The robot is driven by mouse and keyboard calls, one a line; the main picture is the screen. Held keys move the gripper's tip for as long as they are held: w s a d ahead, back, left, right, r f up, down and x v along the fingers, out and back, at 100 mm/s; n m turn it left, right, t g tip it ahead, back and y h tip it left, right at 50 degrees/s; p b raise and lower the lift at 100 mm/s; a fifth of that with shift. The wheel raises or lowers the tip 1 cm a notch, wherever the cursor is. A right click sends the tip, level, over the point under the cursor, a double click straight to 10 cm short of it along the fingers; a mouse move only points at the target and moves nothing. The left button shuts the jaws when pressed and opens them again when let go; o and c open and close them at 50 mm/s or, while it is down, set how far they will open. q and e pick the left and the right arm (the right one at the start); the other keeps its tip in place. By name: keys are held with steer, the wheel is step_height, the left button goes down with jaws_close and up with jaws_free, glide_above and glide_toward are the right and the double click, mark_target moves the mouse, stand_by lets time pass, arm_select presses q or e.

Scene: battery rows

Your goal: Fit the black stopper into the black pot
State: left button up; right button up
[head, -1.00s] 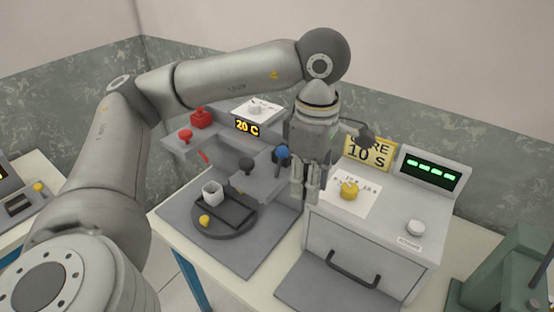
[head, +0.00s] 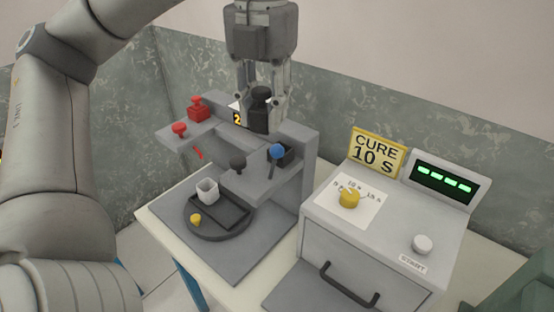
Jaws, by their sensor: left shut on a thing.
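My left gripper (head: 262,122) is above the grey stepped stand, pointing down. Its fingers are shut on a black piece with a rounded knob and a blockier body, which I take to be the black stopper (head: 261,95). The held piece hides part of the stand's yellow display, and its contact with anything below is unclear. My right gripper is out of view.
Red knobbed pieces (head: 199,108) are on the stand's left side. A grey cure box (head: 370,240) with a yellow dial stands right. The front mat is partly bare.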

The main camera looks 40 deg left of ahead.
arm_select(q)
steer(key=shift+a+r, duration=0.1)
steer(key=shift+w+a+n, duration=0.15)
steer(key=shift+w+n, duration=0.1)
steer(key=shift+n, duration=0.05)
steer(key=w+a+f+p, duration=0.1)
steer(key=w+f, duration=0.3)
steer(key=w+a+f+p, duration=0.1)
steer(key=w+a+f, duration=0.1)
steer(key=w+f, duration=0.2)
steer(key=w+a+f+p, duration=0.1)
steer(key=w+a+f, duration=0.1)
steer(key=w+f, duration=0.2)
steer(key=shift+w+f, duration=0.15)
steer(key=shift+f, duration=0.25)
steer(key=shift+f, duration=0.1)
steer(key=shift+f+b, duration=0.55)
steer(key=o, duration=0.9)
